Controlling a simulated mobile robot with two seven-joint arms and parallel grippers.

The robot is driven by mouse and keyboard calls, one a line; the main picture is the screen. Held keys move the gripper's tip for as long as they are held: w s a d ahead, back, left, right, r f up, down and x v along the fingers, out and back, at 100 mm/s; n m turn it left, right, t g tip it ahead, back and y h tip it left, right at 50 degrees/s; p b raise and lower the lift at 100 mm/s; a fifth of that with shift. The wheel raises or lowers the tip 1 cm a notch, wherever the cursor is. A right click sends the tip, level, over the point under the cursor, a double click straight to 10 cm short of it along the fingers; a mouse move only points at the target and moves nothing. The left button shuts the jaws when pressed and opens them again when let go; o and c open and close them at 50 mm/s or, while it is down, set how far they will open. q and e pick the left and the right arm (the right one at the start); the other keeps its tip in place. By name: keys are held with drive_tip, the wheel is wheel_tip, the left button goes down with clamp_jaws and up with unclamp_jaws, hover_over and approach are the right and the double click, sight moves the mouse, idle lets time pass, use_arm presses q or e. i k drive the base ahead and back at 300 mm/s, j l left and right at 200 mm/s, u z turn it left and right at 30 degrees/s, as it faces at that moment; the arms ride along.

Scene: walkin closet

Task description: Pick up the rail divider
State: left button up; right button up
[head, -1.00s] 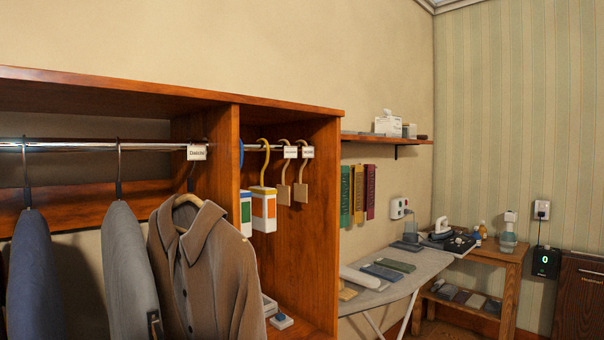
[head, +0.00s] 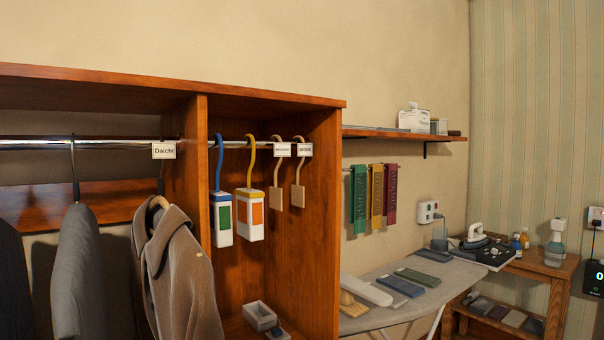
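Several small white tags sit on the metal rail (head: 100,145). One tag reading "Daichi" (head: 164,151) is on the rail left of the wooden partition. Two more white tags (head: 282,150) (head: 303,150) with small print sit on the rail in the right compartment, in front of hooks carrying wooden blocks (head: 276,198) (head: 298,196). I cannot tell for certain which of these is the rail divider. Neither of my grippers is in view.
A blue-hooked box (head: 221,219) and a yellow-hooked box (head: 250,218) hang left of the wooden blocks. A brown coat (head: 180,275) and grey garment (head: 82,280) hang left of the partition (head: 195,150). The ironing board (head: 420,285) stands right of the closet.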

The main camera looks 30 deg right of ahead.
sight(297, 193)
drive_tip(key=l+u, duration=0.2)
drive_tip(key=l, duration=0.65)
drive_tip(key=k+l+u, duration=0.2)
drive_tip(key=l, duration=0.7)
drive_tip(key=i, duration=0.1)
